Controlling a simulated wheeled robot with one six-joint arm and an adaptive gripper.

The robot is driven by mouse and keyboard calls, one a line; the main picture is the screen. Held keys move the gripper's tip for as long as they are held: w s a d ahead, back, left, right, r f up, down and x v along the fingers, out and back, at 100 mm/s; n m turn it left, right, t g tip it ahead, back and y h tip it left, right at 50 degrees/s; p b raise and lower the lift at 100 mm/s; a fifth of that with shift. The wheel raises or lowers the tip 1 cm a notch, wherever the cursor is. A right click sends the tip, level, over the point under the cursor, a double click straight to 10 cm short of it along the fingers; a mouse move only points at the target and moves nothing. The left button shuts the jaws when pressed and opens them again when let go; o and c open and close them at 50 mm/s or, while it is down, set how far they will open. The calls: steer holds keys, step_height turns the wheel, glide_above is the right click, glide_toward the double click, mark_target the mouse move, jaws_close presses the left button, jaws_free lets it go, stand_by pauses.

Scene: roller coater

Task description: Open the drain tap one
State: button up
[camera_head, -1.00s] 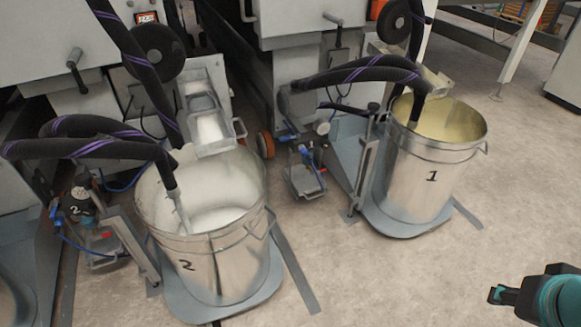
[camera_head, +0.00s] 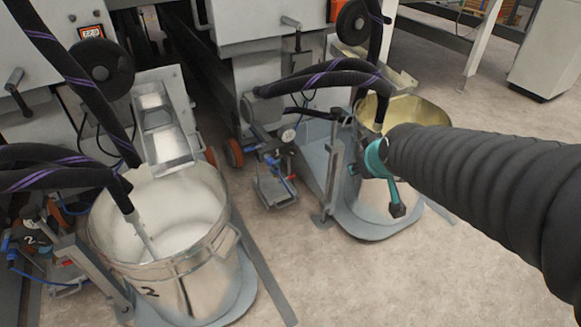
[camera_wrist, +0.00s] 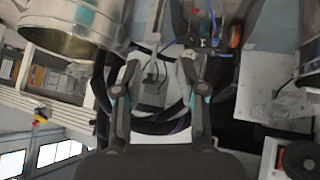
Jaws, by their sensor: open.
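The pump unit with blue fittings (camera_head: 270,150) stands left of bucket 1 (camera_head: 430,110), low beside the machine. Several small blue handles show on it, but I cannot tell which one is drain tap one. In the wrist view, blurred blue fittings (camera_wrist: 212,48) show at the upper middle, to the right of the bucket's metal wall (camera_wrist: 60,42). My gripper (camera_wrist: 161,84) is open, with its two fingers apart and nothing held between them. In the head view, my gripper (camera_head: 396,209) hangs in front of bucket 1 and hides its number.
Bucket 2 (camera_head: 205,275) stands at the lower left with a hose in it. A metal post (camera_head: 333,165) rises between the pump unit and bucket 1. Black hoses (camera_head: 330,75) arch above. The floor (camera_head: 350,285) in front is clear.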

steer(key=w+a+f+n+t+y+p, duration=0.15)
steer(key=w+a+f+n, duration=0.3)
steer(key=w+f, duration=0.45)
steer(key=w+a+f+n+t+b, duration=0.1)
steer(key=w+a+f+n+t, duration=0.2)
steer(key=w+a+f, duration=0.65)
steer(key=n+t+y, duration=0.1)
steer(key=n+t, duration=0.4)
steer(key=n, duration=0.3)
glide_toward(289, 179)
steer(key=shift+g, duration=0.25)
steer(key=w, duration=0.3)
steer(key=w+a, duration=0.1)
steer(key=w, duration=0.3)
steer(key=w+a, duration=0.1)
steer(key=w, duration=0.2)
steer(key=shift+w+r, duration=0.15)
steer(key=shift+r, duration=0.1)
jaws_close()
